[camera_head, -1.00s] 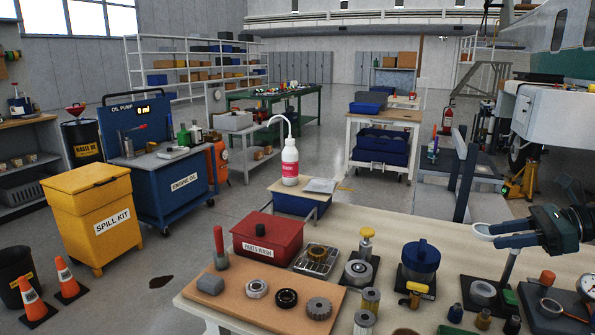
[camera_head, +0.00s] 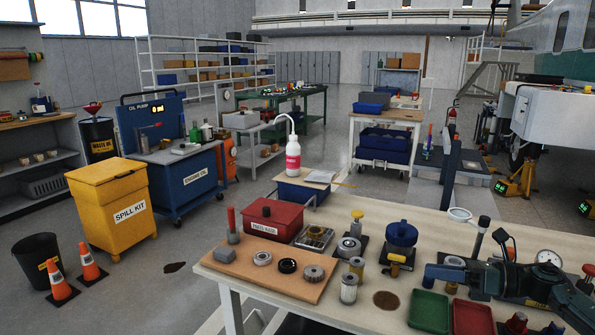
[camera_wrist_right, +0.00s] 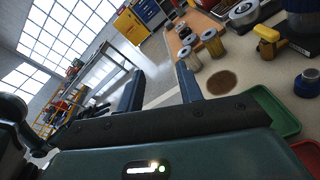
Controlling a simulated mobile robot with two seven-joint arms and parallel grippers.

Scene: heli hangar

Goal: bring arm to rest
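My right arm comes in from the right edge of the head view, low over the workbench (camera_head: 480,222). Its dark teal right gripper (camera_head: 438,279) points left, above the green tray (camera_head: 429,311) and red tray (camera_head: 472,318). In the right wrist view, the gripper's two fingers (camera_wrist_right: 160,80) stand apart with nothing between them, so it is open and empty. The brown round spot (camera_wrist_right: 222,82) on the bench lies just beyond the fingers. My left gripper is not in view.
Filter canisters (camera_head: 348,288), a blue-lidded jar (camera_head: 401,236) and a gauge (camera_head: 549,258) crowd the bench around my right arm. A wooden board (camera_head: 235,257) with parts and a red parts-wash box (camera_head: 272,222) lie to the left. Bare bench shows behind the jar.

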